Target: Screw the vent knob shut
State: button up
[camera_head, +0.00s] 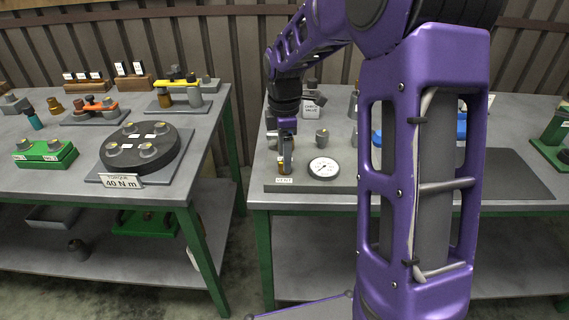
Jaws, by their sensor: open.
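A round white gauge (323,168) lies just right of the knob. A grey fitting (322,138) and a CHECK VALVE sign (311,108) stand behind. My purple arm hides much of the right table. The left table holds a black disc (140,150) and a green block (45,153).

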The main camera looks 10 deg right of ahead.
jog(key=shift+f, duration=1.15)
grip_shut()
